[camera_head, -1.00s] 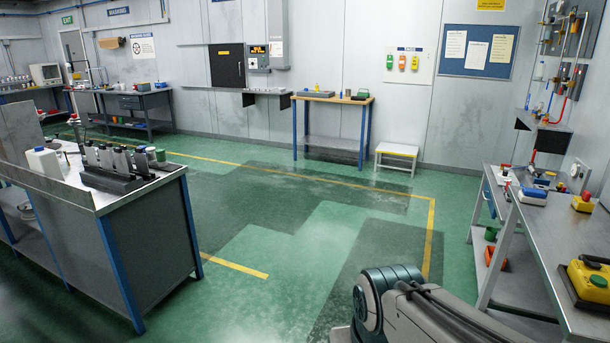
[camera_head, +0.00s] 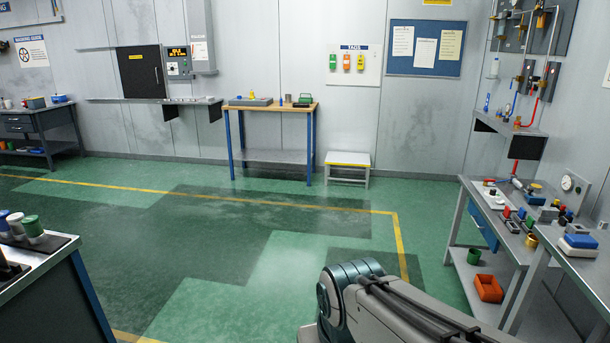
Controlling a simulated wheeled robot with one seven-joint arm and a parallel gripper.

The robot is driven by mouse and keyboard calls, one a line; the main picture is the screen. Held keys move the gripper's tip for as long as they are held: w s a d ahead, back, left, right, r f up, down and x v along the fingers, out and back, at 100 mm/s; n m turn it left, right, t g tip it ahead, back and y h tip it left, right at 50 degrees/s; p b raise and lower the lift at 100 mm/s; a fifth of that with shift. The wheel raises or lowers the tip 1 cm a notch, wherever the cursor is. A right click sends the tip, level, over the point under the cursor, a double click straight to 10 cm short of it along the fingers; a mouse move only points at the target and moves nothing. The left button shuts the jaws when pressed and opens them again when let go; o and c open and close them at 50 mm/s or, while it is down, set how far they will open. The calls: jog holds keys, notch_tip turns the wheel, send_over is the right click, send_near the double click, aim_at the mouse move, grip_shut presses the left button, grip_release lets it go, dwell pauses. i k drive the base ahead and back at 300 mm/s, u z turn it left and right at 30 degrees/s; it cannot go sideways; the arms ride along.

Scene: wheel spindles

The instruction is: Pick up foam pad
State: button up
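I cannot make out anything that is surely the foam pad. A flat grey slab (camera_head: 250,102) lies at the left of the wooden-topped table (camera_head: 271,109) against the back wall; I cannot tell what it is made of. A small yellow item, a blue item and a green item stand to its right on the same table. My gripper is out of view; only a link of my arm shows at the bottom, right of centre.
A workbench corner (camera_head: 40,262) is close at the lower left. A low step stool (camera_head: 347,168) stands right of the back table. Benches with small parts line the right, with an orange bin (camera_head: 488,288) below. The green floor (camera_head: 230,230) between is clear.

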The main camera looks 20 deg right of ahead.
aim_at(585, 246)
jog(key=z, duration=0.45)
jog(key=i, duration=1.4)
jog(key=z, duration=1.85)
jog(key=i, duration=1)
jog(key=z, duration=0.95)
jog(key=i, duration=0.3)
